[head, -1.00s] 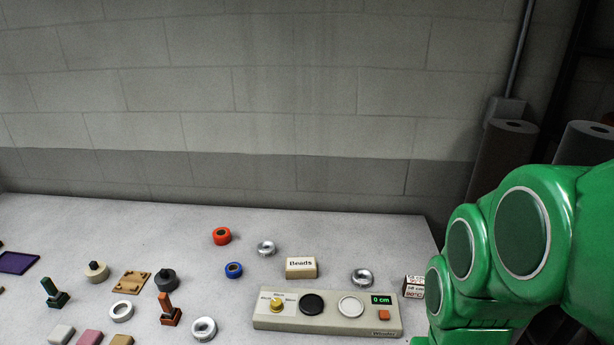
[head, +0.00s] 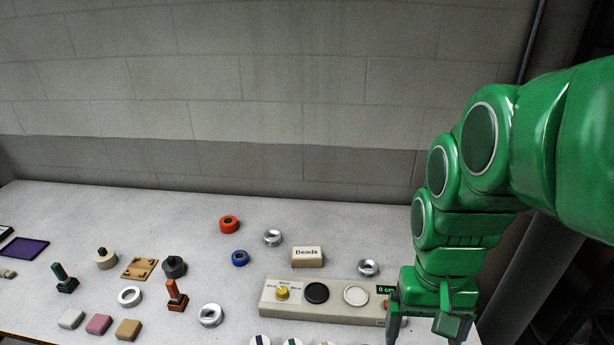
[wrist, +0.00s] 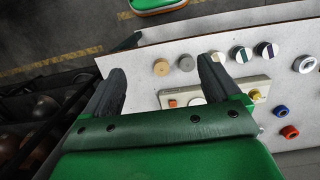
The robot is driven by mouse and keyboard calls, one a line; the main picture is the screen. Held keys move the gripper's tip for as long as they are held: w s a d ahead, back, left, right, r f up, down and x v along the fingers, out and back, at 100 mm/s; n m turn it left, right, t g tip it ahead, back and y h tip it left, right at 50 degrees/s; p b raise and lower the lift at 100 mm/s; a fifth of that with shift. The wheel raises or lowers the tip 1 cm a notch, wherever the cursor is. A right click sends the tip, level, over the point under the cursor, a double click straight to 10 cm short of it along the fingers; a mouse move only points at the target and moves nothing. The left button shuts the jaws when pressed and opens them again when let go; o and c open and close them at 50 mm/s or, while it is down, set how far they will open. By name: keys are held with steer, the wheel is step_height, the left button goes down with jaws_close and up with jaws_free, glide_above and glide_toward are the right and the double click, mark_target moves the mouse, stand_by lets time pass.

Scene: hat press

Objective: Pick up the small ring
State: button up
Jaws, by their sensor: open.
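Several rings lie on the white table, and I cannot tell for certain which one is the small ring. A blue ring (head: 240,258) looks the smallest, with a red ring (head: 229,224) behind it. Silver rings lie at the back (head: 272,238), at the right (head: 368,267) and in front (head: 211,315). A white ring (head: 130,297) is further left. My gripper (head: 425,330) is open and empty at the table's right, by the control box and apart from the rings. In the wrist view its fingers (wrist: 165,78) are spread, with the blue (wrist: 281,111) and red rings off to the right.
The control box (head: 268,305) with knob and buttons stands left of my gripper, partly hidden by it. A Beads block (head: 307,257) is behind it. Stamps, coloured blocks and a wooden plate (head: 139,268) stand at left. Round pieces line the front edge. A wall closes the back.

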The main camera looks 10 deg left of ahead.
steer(key=w+a+r, duration=0.1)
steer(key=w+a, duration=0.3)
steer(key=w, duration=1.1)
steer(key=t, duration=0.2)
glide_above(272, 235)
steer(key=shift+m, duration=0.3)
steer(key=f, duration=1.1)
steer(key=d+f, duration=0.1)
steer(key=f, duration=0.4)
steer(key=shift+s+f, duration=0.2)
steer(key=shift+f, duration=0.05)
steer(key=shift+w+a+f, duration=0.1)
steer(key=shift+a+f, duration=0.25)
steer(key=shift+w+a+f, duration=0.1)
steer(key=shift+f, duration=1.8)
steer(key=shift+w+f, duration=0.1)
steer(key=shift+f, duration=1.75)
steer(key=c, duration=1.2)
